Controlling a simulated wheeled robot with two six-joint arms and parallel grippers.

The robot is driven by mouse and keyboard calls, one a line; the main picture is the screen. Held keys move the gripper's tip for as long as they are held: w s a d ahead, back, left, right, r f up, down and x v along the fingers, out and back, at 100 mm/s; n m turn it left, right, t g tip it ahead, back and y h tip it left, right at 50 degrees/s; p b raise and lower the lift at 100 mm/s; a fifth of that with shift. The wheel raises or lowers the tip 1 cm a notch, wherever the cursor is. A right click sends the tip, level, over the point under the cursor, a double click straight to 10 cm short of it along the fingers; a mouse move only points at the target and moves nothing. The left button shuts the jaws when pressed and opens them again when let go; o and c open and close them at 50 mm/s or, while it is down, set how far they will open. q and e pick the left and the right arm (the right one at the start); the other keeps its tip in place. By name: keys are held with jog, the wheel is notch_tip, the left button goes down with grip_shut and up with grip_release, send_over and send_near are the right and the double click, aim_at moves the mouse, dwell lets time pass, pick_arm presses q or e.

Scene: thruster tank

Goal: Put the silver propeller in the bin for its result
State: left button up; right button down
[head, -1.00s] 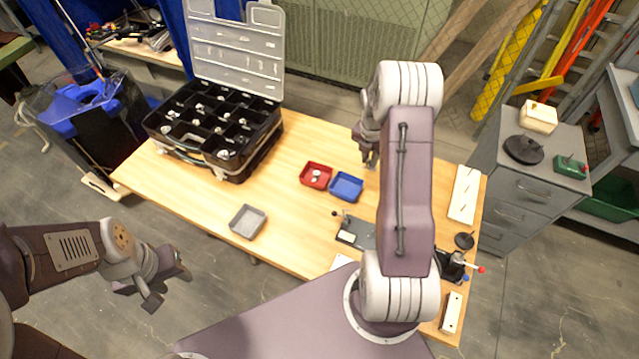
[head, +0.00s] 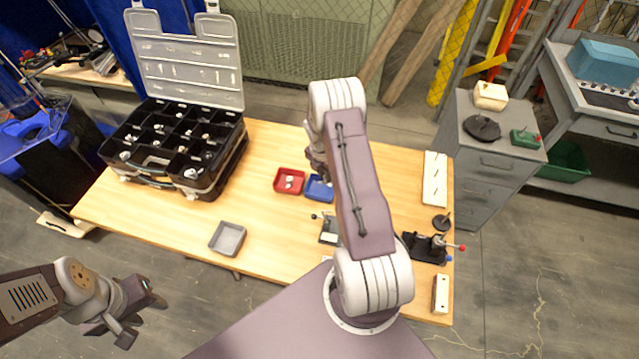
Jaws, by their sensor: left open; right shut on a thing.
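My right gripper (head: 320,174) is at the back edge of the blue bin (head: 318,190), partly hidden by its own arm. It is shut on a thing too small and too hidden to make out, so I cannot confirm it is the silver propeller. The red bin (head: 278,189) stands just left of the blue one and holds small silver-white pieces. A grey bin (head: 228,252) stands nearer the front left edge of the table. My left gripper (head: 140,320) is open and empty, off the table's front left side.
A black organizer case (head: 215,172) with its clear lid up holds several small silver parts on the table's left. A small fixture (head: 329,231), a black clamp device (head: 425,248) and a white pegged board (head: 434,180) stand right. The table's middle left is clear.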

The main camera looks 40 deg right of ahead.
aim_at(319, 182)
jog(key=shift+w+a+f, duration=0.6)
jog(key=shift+a, duration=0.25)
notch_tip(319, 182, down, 4)
jog(key=shift+f+p, duration=0.1)
jog(key=shift+p, duration=0.25)
jog(key=shift+f, duration=0.15)
jog(key=c, duration=1.3)
grip_release()
jog(key=r, duration=0.4)
jog(key=a+r, duration=0.1)
jog(key=r, duration=0.7)
jog(key=shift+s+a+r, duration=0.25)
jog(key=shift+a, duration=0.15)
